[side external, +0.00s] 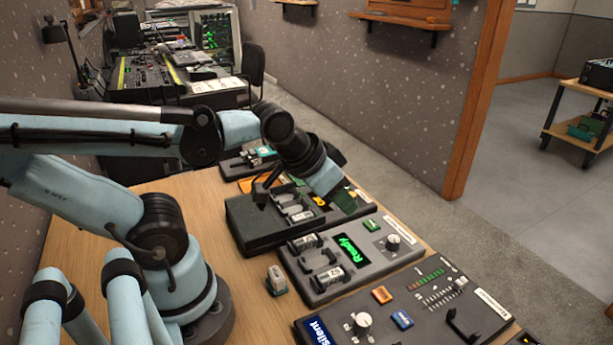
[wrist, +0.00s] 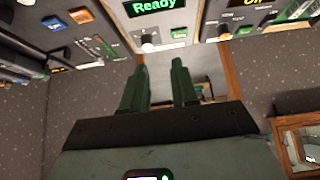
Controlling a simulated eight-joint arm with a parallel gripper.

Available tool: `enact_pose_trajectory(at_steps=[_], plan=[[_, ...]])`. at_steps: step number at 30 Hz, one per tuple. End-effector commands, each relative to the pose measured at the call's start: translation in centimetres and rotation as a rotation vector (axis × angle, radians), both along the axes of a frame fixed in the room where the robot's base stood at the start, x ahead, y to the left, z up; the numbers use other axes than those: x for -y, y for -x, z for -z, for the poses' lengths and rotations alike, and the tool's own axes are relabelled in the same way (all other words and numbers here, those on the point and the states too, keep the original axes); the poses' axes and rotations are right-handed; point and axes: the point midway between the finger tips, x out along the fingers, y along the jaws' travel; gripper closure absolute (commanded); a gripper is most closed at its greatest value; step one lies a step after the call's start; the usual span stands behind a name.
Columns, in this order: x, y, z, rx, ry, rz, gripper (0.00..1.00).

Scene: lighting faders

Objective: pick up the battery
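Several pale cylindrical batteries show in the side external view. One battery (side external: 305,242) lies at the upper left of the Ready unit (side external: 385,266), and another battery (side external: 328,277) lies in its lower part, with an empty-looking slot between them. More cylinders (side external: 286,199) lie in the dark box (side external: 258,222) behind it. My gripper (side external: 346,203) hangs above the right end of that box, apart from the batteries. In the wrist view its green fingers (wrist: 159,75) are spread with nothing between them.
The Ready unit has a green display (side external: 353,249), a knob (side external: 392,242) and a green button (side external: 371,225). A small pale block (side external: 276,281) stands on the wooden table (side external: 250,318). A fader panel (side external: 430,318) with a knob and upright handle is in front.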

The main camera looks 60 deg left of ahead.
Motion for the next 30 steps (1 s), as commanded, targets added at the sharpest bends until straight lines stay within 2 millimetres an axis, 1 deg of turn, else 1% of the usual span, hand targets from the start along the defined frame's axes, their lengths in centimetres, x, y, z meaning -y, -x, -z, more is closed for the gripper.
enact_pose_trajectory(at_steps=[10, 11, 15, 22, 25, 28, 30], plan=[[0.0, 0.0, 0.0, 0.0, 0.0, 0.0, 0.71], [0.0, 0.0, 0.0, 0.0, 0.0, 0.0, 0.7], [0.0, 0.0, 0.0, 0.0, 0.0, 0.0, 0.49], [0.0, 0.0, 0.0, 0.0, 0.0, 0.0, 0.49], [-0.4, 0.1, 0.0, -0.031, -0.006, -0.004, 0.49], [-1.4, 0.6, 0.1, -0.137, -0.02, -0.012, 0.49], [-2.4, 1.3, 0.1, -0.245, -0.028, -0.016, 0.49]])
